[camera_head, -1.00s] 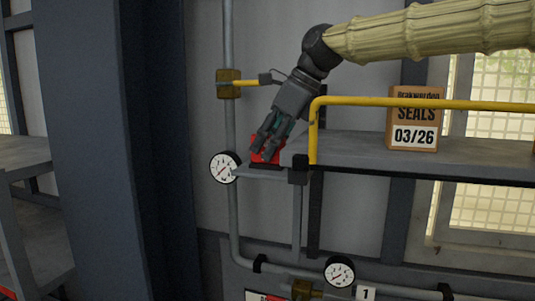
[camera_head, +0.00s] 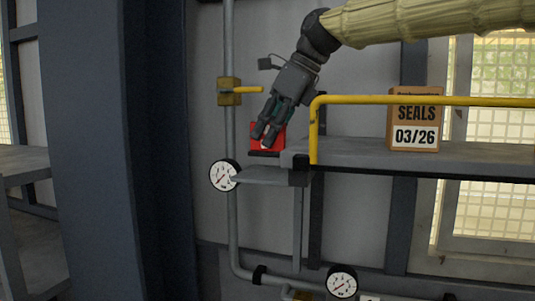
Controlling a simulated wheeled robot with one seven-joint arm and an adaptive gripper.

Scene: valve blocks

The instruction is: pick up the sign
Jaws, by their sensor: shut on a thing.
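The sign is a small red plate with a white mark and a dark base (camera_head: 257,140). It is partly hidden behind the fingers. My gripper (camera_head: 266,138) points down at it from the upper right and is shut on it. The sign is held a little above the small grey shelf (camera_head: 268,176) at the left end of the longer shelf, with a gap below its dark base.
A yellow rail (camera_head: 400,100) runs along the long shelf (camera_head: 470,155), its post close right of my gripper. A SEALS box (camera_head: 414,120) stands on that shelf. A vertical pipe with a brass valve (camera_head: 229,91) and a gauge (camera_head: 224,175) is just left.

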